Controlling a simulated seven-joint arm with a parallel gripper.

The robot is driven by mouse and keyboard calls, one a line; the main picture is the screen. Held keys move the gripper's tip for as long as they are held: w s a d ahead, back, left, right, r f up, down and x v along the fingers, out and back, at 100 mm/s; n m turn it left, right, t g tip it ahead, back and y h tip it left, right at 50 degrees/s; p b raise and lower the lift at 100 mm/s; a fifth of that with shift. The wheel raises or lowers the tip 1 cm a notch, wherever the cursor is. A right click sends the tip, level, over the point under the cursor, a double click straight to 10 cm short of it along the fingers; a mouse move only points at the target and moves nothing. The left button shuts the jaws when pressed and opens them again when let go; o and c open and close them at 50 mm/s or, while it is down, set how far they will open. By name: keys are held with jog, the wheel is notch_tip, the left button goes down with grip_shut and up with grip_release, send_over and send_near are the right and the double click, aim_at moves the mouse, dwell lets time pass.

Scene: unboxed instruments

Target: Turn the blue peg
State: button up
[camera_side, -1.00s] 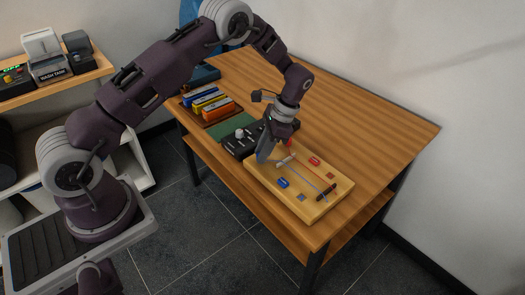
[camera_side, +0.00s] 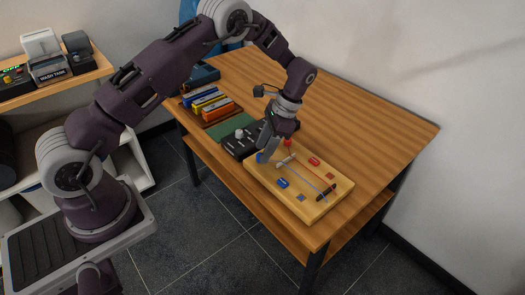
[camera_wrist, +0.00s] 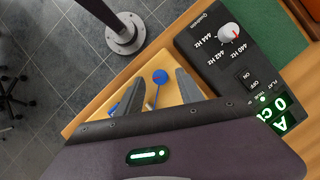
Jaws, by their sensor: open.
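The blue peg (camera_side: 261,157) stands at the near left end of a light wooden board (camera_side: 322,207). In the wrist view the blue peg (camera_wrist: 159,76) shows its round blue head between my two fingers, with a gap on each side. My gripper (camera_side: 268,151) points down over that end of the board and is open. It also shows in the wrist view (camera_wrist: 158,84). A red peg (camera_side: 288,143) stands behind, at the same end. A blue string (camera_side: 312,182) and a red string run along the board.
A blue block (camera_side: 283,183) and a red block (camera_side: 314,161) sit on the board, with a dark bar (camera_side: 326,192) at its right end. A black tuner (camera_wrist: 232,62) with a white knob lies close beside the board. The table's right side is clear.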

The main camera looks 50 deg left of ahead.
jog(key=v, duration=0.5)
jog(key=shift+w+r, duration=0.1)
jog(key=shift+r, duration=0.2)
notch_tip(320, 180, up, 11)
jog(key=n+t, duration=0.1)
jog(key=t, duration=0.1)
send_over(271, 160)
jog(key=s+d, duration=0.2)
jog(key=s, duration=0.1)
jog(key=s+d+r+n+t+h, duration=0.1)
jog(key=s+d+r+n+t, duration=0.1)
jog(key=s+r, duration=0.6)
jog(key=s+d+r+n+t, duration=0.1)
jog(key=s+t, duration=0.1)
jog(key=s, duration=0.7)
jog(key=s+d+r+n+t+h, duration=0.1)
jog(key=s+r+t, duration=0.1)
jog(key=s, duration=0.7)
jog(key=shift+d+n+t, duration=0.35)
jog(key=shift+n+t, duration=0.05)
jog(key=shift+t, duration=0.3)
jog(key=shift+r, duration=0.15)
